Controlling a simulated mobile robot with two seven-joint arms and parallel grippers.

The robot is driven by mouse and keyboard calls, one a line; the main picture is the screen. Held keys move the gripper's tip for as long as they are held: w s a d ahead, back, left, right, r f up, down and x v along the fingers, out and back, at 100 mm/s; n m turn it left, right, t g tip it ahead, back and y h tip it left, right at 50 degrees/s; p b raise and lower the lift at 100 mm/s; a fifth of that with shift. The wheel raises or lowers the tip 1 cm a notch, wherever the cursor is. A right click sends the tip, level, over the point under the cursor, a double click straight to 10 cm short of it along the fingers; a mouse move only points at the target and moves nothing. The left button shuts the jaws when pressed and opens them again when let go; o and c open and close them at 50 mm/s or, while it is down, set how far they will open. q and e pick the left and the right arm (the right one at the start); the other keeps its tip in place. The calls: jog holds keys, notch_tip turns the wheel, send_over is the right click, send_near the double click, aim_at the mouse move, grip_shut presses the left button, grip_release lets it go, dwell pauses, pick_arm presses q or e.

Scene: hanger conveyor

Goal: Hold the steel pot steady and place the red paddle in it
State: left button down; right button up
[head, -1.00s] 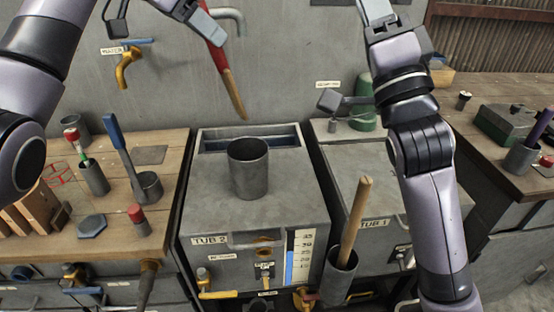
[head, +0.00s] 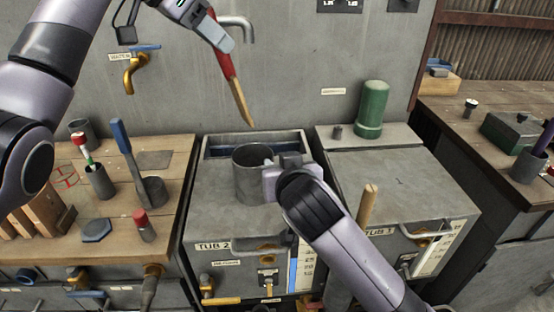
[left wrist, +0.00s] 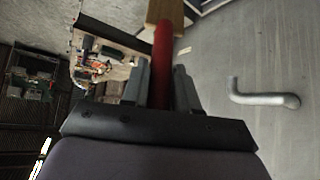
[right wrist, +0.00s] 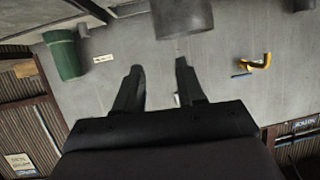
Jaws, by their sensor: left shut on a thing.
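The steel pot (head: 247,180) stands upright on top of tub 2, a dark open cylinder. The red paddle (head: 219,55) has a red handle and a wooden lower part (head: 241,102). My left gripper (head: 215,38) is shut on its red handle and holds it tilted, above and behind the pot. In the left wrist view the red handle (left wrist: 162,65) lies between the fingers. My right gripper (head: 279,163) is beside the pot's right side; in the right wrist view its open fingers (right wrist: 159,72) have nothing between them, and the pot (right wrist: 183,17) is ahead. I cannot tell whether they touch.
A wooden table (head: 70,243) at left holds a small cup with a blue-handled tool (head: 125,140), and other tools. A green cylinder (head: 371,108) stands behind tub 1. A wooden handle (head: 367,205) stands up beside my right arm. A faucet (head: 240,24) is on the wall.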

aim_at(269, 150)
jog(key=x, duration=1.1)
jog(key=shift+w, duration=0.15)
jog(key=shift+c, duration=0.3)
